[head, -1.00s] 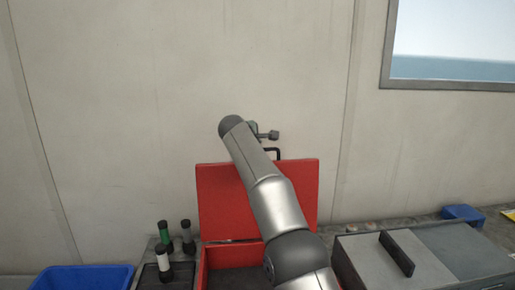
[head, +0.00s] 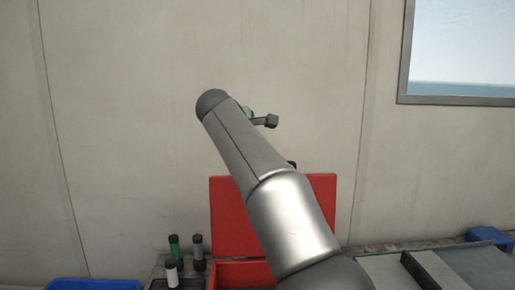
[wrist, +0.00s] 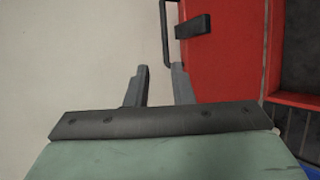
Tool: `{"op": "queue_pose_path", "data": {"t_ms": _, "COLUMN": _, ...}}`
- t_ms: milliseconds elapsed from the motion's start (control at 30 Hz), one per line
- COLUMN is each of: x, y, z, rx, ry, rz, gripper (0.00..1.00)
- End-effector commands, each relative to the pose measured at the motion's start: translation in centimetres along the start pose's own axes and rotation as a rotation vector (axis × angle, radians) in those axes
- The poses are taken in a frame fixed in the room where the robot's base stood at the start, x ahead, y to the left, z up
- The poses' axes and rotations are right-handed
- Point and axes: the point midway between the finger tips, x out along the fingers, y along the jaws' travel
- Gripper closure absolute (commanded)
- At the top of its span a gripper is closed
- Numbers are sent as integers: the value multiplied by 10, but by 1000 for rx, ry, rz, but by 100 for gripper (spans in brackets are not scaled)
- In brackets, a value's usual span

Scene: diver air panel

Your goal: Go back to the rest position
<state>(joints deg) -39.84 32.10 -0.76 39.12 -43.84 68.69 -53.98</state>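My gripper (wrist: 160,84) shows in the wrist view with its two grey fingers apart and nothing between them. In the head view my gripper (head: 268,121) is partly hidden behind my arm, raised in front of the wall above the red case. The open red case (head: 227,215) stands on the bench below, with its lid up. Its red lid also fills the right part of the wrist view (wrist: 225,60), with a dark handle and latch near the fingers. My arm hides part of the case.
Several capped cylinders, one of them green (head: 174,247), stand left of the case. A blue bin (head: 95,285) is at the lower left. A grey box with a dark handle (head: 425,272) and a blue block (head: 488,236) are at the right.

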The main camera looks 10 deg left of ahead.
Motion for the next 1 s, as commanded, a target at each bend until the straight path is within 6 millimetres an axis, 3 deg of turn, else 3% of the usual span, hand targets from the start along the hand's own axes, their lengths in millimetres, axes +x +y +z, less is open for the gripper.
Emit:
{"op": "queue_pose_path", "data": {"t_ms": 300, "x": 1, "y": -1, "z": 3, "rx": 6, "ry": -1, "rz": -5, "gripper": 78}}
{"op": "queue_pose_path", "data": {"t_ms": 367, "x": 4, "y": -5, "z": 11, "rx": 22, "ry": -4, "rz": -21, "gripper": 78}}
{"op": "queue_pose_path", "data": {"t_ms": 467, "x": 14, "y": -24, "z": 39, "rx": 91, "ry": -12, "rz": -86, "gripper": 78}}
{"op": "queue_pose_path", "data": {"t_ms": 567, "x": 24, "y": -62, "z": 83, "rx": 215, "ry": -29, "rz": -192, "gripper": 78}}
{"op": "queue_pose_path", "data": {"t_ms": 667, "x": 28, "y": -116, "z": 131, "rx": 377, "ry": -62, "rz": -313, "gripper": 78}}
{"op": "queue_pose_path", "data": {"t_ms": 800, "x": 17, "y": -206, "z": 189, "rx": 624, "ry": -132, "rz": -477, "gripper": 78}}
{"op": "queue_pose_path", "data": {"t_ms": 1000, "x": -21, "y": -345, "z": 243, "rx": 988, "ry": -274, "rz": -674, "gripper": 78}}
